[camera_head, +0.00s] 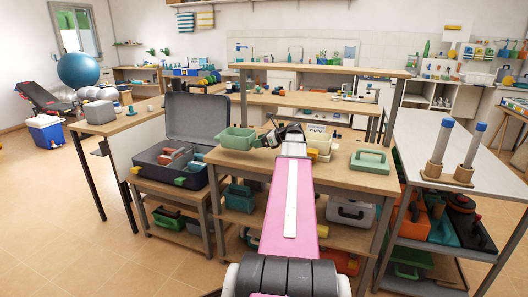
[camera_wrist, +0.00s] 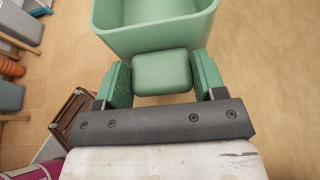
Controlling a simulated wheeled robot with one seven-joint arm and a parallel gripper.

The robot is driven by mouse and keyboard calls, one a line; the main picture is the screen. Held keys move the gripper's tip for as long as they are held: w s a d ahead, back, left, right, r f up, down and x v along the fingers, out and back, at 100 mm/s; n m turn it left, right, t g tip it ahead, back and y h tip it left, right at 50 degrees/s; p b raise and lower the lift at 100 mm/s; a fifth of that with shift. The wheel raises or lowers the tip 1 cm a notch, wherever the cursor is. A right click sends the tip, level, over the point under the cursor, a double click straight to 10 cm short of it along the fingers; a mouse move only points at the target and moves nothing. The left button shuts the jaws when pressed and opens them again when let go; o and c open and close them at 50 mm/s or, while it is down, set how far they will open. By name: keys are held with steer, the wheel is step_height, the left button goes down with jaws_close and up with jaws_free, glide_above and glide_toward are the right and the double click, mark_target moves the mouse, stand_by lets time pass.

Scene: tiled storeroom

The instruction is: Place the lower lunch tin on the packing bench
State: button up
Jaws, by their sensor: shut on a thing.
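A green open-topped tin (camera_head: 236,140) is at the left end of the wooden bench (camera_head: 335,176) in the head view. My gripper (camera_head: 261,139) is just right of it. In the wrist view my gripper (camera_wrist: 163,77) is shut on the block-like tab of the green tin (camera_wrist: 150,38), with the tin beyond the fingers. Tan floor shows around the tin there; whether it touches the bench cannot be told. Another green tin (camera_head: 238,196) stands on the shelf under the bench.
A green handled item (camera_head: 369,161) and a cream box (camera_head: 315,141) are on the bench. An open grey case (camera_head: 170,162) with tools stands left. A grey table (camera_head: 462,150) with two blue-topped cylinders stands right. The bench's front middle looks partly clear.

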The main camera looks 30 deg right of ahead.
steer(key=shift+d+f, duration=0.6)
steer(key=shift+d, duration=0.2)
steer(key=shift+f, duration=1.9)
steer(key=o, duration=1.1)
steer(key=shift+f, duration=0.1)
steer(key=shift+c, duration=0.2)
steer(key=v, duration=0.7)
steer(key=shift+s+d, duration=0.2)
